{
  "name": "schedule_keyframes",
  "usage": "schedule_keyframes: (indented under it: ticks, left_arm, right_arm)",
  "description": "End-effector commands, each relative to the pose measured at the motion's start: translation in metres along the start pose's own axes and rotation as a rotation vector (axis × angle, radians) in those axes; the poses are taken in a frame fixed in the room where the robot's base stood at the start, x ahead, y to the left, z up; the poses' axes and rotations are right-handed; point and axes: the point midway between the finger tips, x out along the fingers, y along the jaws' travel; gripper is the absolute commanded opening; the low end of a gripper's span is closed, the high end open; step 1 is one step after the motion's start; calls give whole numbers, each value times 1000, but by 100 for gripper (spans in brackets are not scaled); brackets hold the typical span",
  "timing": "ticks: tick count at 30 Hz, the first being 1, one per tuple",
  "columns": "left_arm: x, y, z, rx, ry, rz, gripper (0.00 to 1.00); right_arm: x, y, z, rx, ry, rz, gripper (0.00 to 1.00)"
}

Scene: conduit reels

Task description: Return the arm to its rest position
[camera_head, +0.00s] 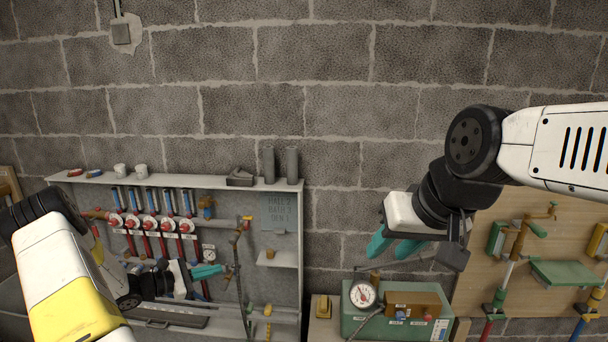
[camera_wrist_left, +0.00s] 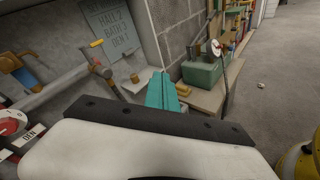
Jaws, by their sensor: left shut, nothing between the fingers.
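My left gripper (camera_head: 207,271) has teal fingers and is in front of the pipe cabinet at the lower left of the head view. In the left wrist view its fingers (camera_wrist_left: 162,92) are together with nothing between them. My right gripper (camera_head: 394,246) hangs at the right of the head view, above the green box. Its two teal fingers stand apart and hold nothing. Both arms are raised, and the left arm hides part of the cabinet.
The grey cabinet (camera_head: 225,183) holds red-handled valves and pipes (camera_head: 152,225). Cups and two grey tubes (camera_head: 292,165) stand on its top. The green box (camera_head: 440,327) carries a gauge (camera_head: 362,294). A wooden board (camera_head: 480,260) with pipework is at the right.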

Motion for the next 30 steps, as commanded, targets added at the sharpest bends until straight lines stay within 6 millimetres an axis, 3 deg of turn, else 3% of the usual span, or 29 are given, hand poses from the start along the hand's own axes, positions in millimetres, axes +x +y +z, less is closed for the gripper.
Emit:
schedule_keyframes:
  ticks: [1, 6, 15, 21, 30]
  left_arm:
    - [7, 1, 33, 74, 7, -84, 0]
    - [18, -15, 123, 303, 39, -336, 0]
    - [0, -60, 255, 740, 130, -693, 0]
    - [-33, -94, 322, 1049, 208, -857, 0]
    - [-96, -136, 390, 1524, 343, -981, 0]
  right_arm:
    - [0, 0, 0, 0, 0, 0, 37]
    - [0, 0, 0, 0, 0, 0, 37]
    - [0, 0, 0, 0, 0, 0, 37]
    - [0, 0, 0, 0, 0, 0, 37]
    - [0, 0, 0, 0, 0, 0, 37]
